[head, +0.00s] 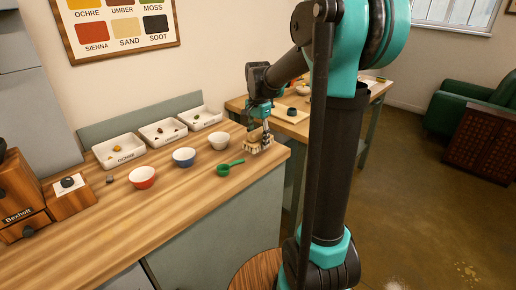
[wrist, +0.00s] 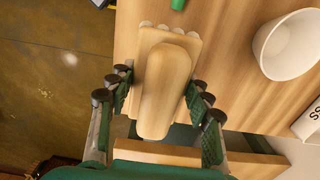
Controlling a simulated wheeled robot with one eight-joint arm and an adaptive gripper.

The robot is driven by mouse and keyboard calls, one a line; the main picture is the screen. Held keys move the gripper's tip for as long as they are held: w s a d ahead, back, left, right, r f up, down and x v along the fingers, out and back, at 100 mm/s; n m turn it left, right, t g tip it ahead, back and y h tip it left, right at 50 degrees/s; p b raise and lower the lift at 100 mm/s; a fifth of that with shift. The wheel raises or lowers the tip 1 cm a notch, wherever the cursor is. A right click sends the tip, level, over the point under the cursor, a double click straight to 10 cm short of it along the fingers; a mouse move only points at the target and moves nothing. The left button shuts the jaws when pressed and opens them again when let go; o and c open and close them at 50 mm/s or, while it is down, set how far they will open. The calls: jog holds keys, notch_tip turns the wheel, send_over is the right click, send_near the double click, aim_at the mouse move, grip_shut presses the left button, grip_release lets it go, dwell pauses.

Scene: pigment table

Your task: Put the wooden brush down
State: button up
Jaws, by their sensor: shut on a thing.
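The wooden brush (wrist: 165,90) is pale wood with a rounded grip on a flat block, and a row of light bristle tufts shows at its far end in the wrist view. In the head view the brush (head: 258,143) is at the right end of the wooden counter (head: 215,186), upright with the bristles down under my gripper (head: 260,124). The bristles are at or very close to the counter top; I cannot tell whether they touch.
Labelled white trays (head: 119,154) line the back. The counter's right edge is close to the brush.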

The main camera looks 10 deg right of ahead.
aim_at(258, 130)
jog(key=shift+f, duration=1.9)
jog(key=shift+f, duration=0.1)
jog(key=o, duration=1.5)
jog(key=shift+o, duration=0.2)
notch_tip(258, 130, up, 12)
jog(key=shift+r, duration=0.1)
